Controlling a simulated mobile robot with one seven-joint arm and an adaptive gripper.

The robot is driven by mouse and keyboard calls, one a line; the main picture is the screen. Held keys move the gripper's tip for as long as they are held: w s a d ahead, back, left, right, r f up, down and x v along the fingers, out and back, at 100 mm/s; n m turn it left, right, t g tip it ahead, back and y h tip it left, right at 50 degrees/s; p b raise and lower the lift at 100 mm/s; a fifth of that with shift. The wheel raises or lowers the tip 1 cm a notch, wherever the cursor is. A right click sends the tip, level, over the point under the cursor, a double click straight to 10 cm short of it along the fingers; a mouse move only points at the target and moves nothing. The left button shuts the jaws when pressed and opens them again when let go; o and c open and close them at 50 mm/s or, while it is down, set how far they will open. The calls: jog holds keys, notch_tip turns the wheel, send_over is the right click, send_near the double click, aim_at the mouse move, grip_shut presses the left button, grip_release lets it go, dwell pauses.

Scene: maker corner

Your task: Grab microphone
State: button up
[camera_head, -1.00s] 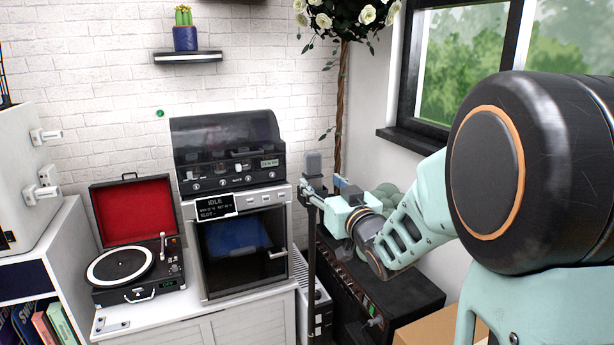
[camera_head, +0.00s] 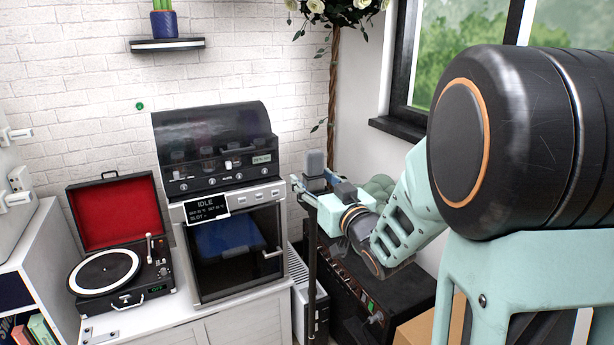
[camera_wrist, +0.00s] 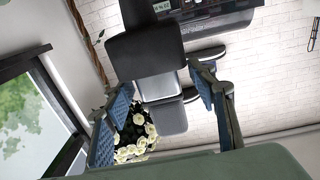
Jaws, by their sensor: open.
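The microphone (camera_head: 314,163) has a grey head and sits upright on top of a thin dark stand (camera_head: 312,265). My gripper (camera_head: 316,186) is at the microphone, with its pale green body to the right of the stand. In the wrist view the microphone (camera_wrist: 160,84) appears upside down, with a dark head, a silver-grey middle and a large black part above. My gripper (camera_wrist: 161,84) is open there, one blue-padded finger on each side of the microphone. I cannot tell whether either finger touches it.
A white cabinet holds a red-lidded record player (camera_head: 122,245) and a machine with a dark window (camera_head: 236,247). A black amplifier-like box (camera_head: 395,295) stands behind the stand. A flowering tree (camera_head: 340,12) and window (camera_head: 455,60) are close to the arm.

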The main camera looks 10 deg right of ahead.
jog(key=shift+w, duration=0.15)
jog(key=shift+c, duration=0.3)
jog(key=shift+r, duration=0.1)
grip_shut()
